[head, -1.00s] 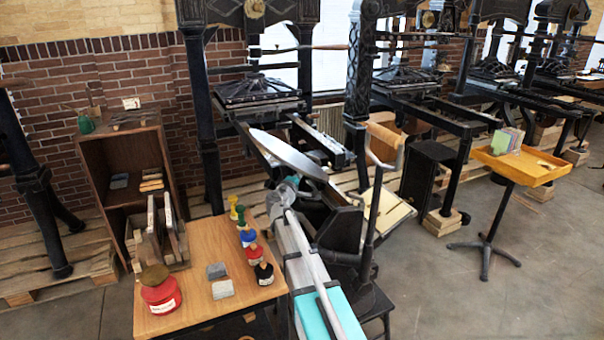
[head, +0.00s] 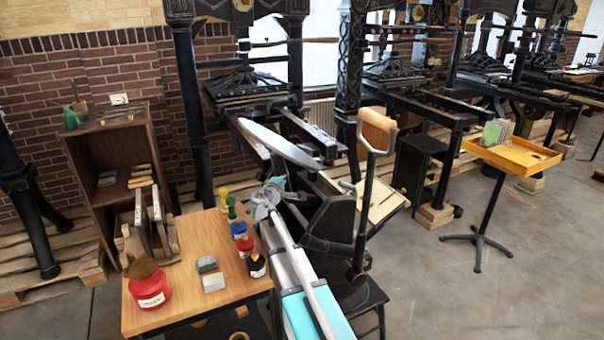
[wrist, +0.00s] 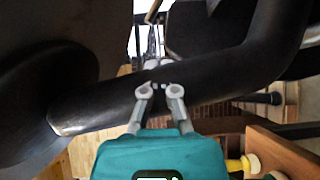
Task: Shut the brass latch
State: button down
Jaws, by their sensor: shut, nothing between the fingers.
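I cannot make out a brass latch in either view. My gripper (wrist: 160,90) shows in the wrist view with its two grey fingers close together, shut and empty. Its fingertips appear in front of a thick, dark, curved bar (wrist: 225,75); I cannot tell whether they touch it.
A wooden table (head: 190,262) holds a red jar (head: 150,290), grey blocks (head: 213,282) and several small bottles (head: 240,238). A wooden cabinet (head: 150,130) stands behind it. A yellow tray stand (head: 520,158) is at the right, with open floor (head: 530,270) around it.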

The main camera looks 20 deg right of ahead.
jog(key=shift+a+f+b, duration=0.2)
jog(key=shift+f+b, duration=0.15)
jog(key=shift+f, duration=0.15)
jog(key=shift+a+f+b, duration=0.2)
jog(key=shift+f+b, duration=0.1)
jog(key=shift+f, duration=0.2)
jog(key=shift+w, duration=0.1)
jog(key=s+d+x, duration=0.2)
jog(key=x, duration=1)
jog(key=shift+w+d, duration=0.25)
jog(key=shift+d, duration=0.15)
